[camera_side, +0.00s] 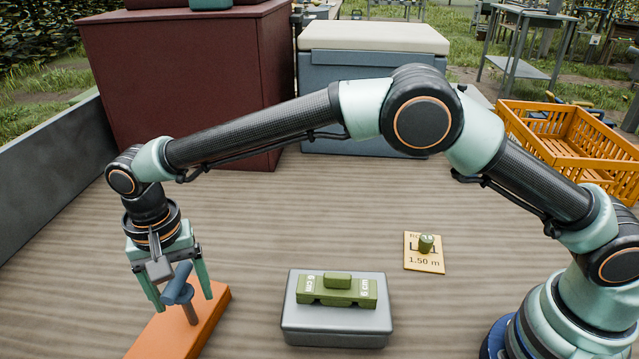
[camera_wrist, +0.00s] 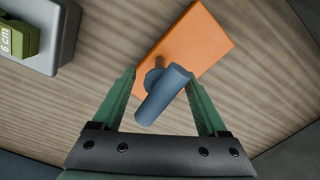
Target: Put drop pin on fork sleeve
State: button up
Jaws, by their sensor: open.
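The drop pin, a blue-grey T-shaped piece with a thick round handle (camera_side: 178,286), stands upright on an orange block (camera_side: 183,332) at the lower left. My gripper (camera_side: 184,302) is open and points down over it, a green finger on each side of the handle. The wrist view shows the pin's handle (camera_wrist: 163,95) between the open fingers (camera_wrist: 160,78), with a gap on the left; contact on the right is unclear. No part is marked as the fork sleeve.
A green block (camera_side: 337,290) marked "6 cm" lies on a grey box (camera_side: 336,337) right of the pin. The tan card (camera_side: 424,262) reads "1.50 m". An orange crate (camera_side: 570,145) stands at back right, large boxes at the back. The wooden bed between is clear.

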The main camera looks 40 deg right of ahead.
notch_tip(320, 180, up, 8)
jog(key=shift+r, duration=0.25)
jog(key=shift+d+r, duration=0.15)
jog(key=shift+r, duration=0.15)
jog(key=d+r+n+t, duration=0.1)
jog(key=d+r, duration=0.3)
jog(key=d, duration=0.3)
jog(key=d+r+t+y, duration=0.1)
jog(key=d+r, duration=0.2)
jog(key=d, duration=0.3)
jog(key=d+r+n, duration=0.1)
jog(key=d+r, duration=0.3)
jog(key=d, duration=0.3)
jog(key=s+d+f+t, duration=0.1)
jog(key=s+d+f, duration=0.1)
jog(key=s+d, duration=0.4)
jog(key=s+d+f+n+t+h, duration=0.1)
jog(key=s+d+f+t, duration=0.1)
jog(key=s+d, duration=0.4)
jog(key=shift+s+d+f+n+t, duration=0.15)
jog(key=shift+d+n+t, duration=0.15)
jog(key=shift+d, duration=2.45)
